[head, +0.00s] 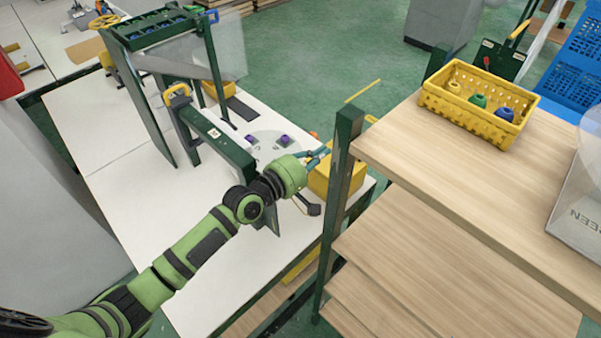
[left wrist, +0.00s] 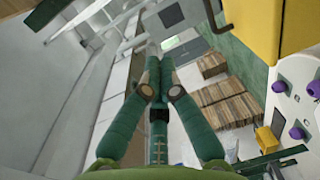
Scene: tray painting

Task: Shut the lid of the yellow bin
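In the head view the yellow bin (head: 322,181) is a box at the right end of the white table, beside a green post. My left gripper (head: 326,150) is just above and behind its top edge and hides part of it, so I cannot tell how its lid stands. In the left wrist view a large yellow surface, likely the bin (left wrist: 265,28), fills the upper right, with a thin dark hooked bar on its left side. My left gripper (left wrist: 161,62) looks shut and empty, its fingertips close together and apart from the yellow surface. My right gripper is not in view.
A wooden shelf unit (head: 400,160) with a green post (head: 342,170) stands right of the bin. A yellow crate (head: 455,122) with small coloured objects sits on it. A green frame (head: 215,133) and a plate with purple knobs (head: 265,140) are on the white table.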

